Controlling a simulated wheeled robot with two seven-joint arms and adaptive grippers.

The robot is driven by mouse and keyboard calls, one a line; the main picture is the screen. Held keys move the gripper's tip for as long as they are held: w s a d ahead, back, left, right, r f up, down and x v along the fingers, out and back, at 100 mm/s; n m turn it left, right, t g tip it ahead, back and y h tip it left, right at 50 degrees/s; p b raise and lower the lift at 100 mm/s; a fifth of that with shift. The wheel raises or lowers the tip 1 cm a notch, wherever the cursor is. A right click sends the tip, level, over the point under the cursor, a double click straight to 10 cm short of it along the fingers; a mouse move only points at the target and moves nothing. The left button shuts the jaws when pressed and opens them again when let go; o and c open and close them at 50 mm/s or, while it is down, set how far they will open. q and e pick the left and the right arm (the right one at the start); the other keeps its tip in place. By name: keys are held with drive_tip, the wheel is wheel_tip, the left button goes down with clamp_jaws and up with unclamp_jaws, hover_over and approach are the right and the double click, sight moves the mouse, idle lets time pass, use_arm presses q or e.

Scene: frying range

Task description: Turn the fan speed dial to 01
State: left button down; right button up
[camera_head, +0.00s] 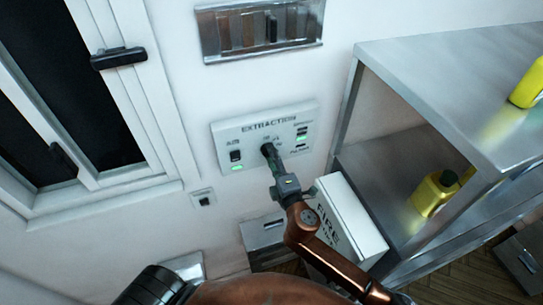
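A pale panel labelled EXTRACTION (225,134) is fixed to the white wall. Near its middle is a dark round shape that looks like the fan speed dial (266,148); its markings are too small and partly covered to read. My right gripper (271,157) reaches up from below, its tip at the dial. I cannot tell whether it touches or grips the dial, or how far the fingers are apart. My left gripper is not in view.
The panel has a switch (236,156) with a green light at left and small controls (302,131) at right. A white FIRE box (352,215) stands close beside my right arm. A metal shelf (440,80) with yellow bottles is at right, a window (125,100) at left.

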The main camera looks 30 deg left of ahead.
drive_tip(key=o, duration=0.4)
drive_tip(key=v, duration=1.2)
